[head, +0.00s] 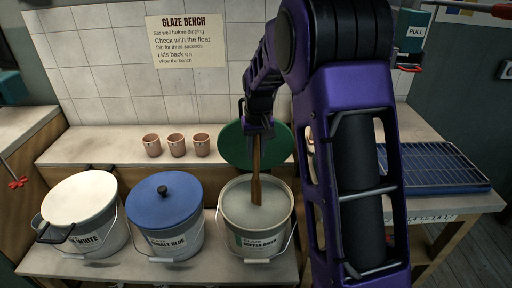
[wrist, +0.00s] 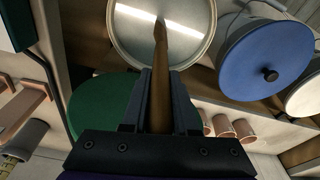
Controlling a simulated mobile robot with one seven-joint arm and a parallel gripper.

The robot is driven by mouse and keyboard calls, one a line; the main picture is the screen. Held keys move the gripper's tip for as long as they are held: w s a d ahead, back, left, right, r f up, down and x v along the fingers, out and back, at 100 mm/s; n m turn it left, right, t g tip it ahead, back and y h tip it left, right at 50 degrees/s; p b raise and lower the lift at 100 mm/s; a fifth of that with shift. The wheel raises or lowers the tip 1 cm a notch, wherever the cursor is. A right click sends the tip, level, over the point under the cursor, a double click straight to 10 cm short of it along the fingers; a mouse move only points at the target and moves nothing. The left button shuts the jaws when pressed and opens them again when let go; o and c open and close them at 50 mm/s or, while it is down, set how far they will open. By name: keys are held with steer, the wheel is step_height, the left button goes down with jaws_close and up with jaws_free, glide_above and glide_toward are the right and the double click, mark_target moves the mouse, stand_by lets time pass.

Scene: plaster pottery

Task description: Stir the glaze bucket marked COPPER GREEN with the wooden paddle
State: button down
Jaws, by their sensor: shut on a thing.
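The COPPER GREEN bucket (head: 258,238) stands open at the right end of the bucket row, filled with pale grey-green glaze (head: 238,205). Its green lid (head: 282,142) leans or lies behind it; I cannot tell which. My gripper (head: 258,128) is above the bucket, shut on the wooden paddle (head: 257,165). The paddle points down, its lower end over or in the glaze near the middle; I cannot tell how deep. In the wrist view the paddle (wrist: 160,90) runs between both fingers (wrist: 160,105) toward the glaze surface (wrist: 135,35).
A blue-lidded COBALT BLUE bucket (head: 168,245) stands just left, then a white-lidded bucket (head: 98,240). Three clay cups (head: 177,145) stand on the shelf behind. A blue rack (head: 445,167) lies at right. A sign (head: 186,41) hangs on the tiles.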

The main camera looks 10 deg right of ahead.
mark_target(256, 168)
steer(key=shift+f+b, duration=1.75)
steer(key=shift+f, duration=1.55)
